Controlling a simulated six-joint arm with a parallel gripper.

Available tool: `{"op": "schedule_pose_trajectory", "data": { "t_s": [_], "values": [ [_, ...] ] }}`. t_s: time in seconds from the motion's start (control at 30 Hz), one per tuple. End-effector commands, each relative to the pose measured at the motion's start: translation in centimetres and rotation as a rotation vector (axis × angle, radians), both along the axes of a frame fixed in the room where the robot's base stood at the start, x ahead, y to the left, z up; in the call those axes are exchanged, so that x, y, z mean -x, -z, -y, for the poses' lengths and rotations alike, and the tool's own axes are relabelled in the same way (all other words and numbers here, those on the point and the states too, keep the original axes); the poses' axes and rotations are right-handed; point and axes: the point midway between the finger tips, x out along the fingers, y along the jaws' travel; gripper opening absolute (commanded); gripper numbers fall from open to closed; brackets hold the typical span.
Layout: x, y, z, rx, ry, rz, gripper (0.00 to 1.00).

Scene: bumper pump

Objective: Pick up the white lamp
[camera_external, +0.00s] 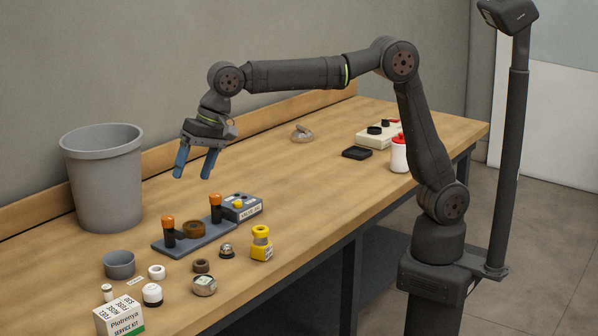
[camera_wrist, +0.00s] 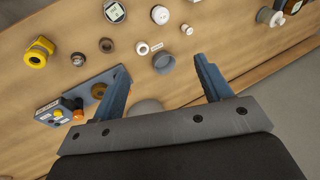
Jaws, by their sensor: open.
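The white lamp appears to be the small white round piece with a dark band (camera_external: 152,294) near the table's front edge, at the lower left in the external view. It also seems to show near the top centre of the wrist view as a white round piece (camera_wrist: 160,14). My gripper (camera_external: 197,164) is open and empty, with its blue fingers pointing down, high above the table and behind the lamp. In the wrist view my gripper (camera_wrist: 168,77) has its fingers spread wide, and the lamp lies apart, beyond them.
Near the lamp are a white ring (camera_external: 156,272), a small white bottle (camera_external: 107,292), a round gauge (camera_external: 204,285), a grey cup (camera_external: 119,264) and a labelled box (camera_external: 119,317). A pump plate (camera_external: 190,246) and a tall grey bin (camera_external: 104,181) stand behind. The table's right half has bare areas.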

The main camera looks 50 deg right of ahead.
Motion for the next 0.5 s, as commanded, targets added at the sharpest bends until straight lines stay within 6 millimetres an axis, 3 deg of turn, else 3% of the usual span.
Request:
{"op": "schedule_pose_trajectory", "data": {
  "t_s": [0.07,0.3,0.5],
  "values": [
    [0.1,1.3,-0.6,0.021,-0.03,0.025,0.71],
    [1.0,10.9,-5.3,0.185,-0.365,0.3,0.71],
    [1.4,14.8,-7.1,0.245,-0.521,0.411,0.71]
  ]
}}
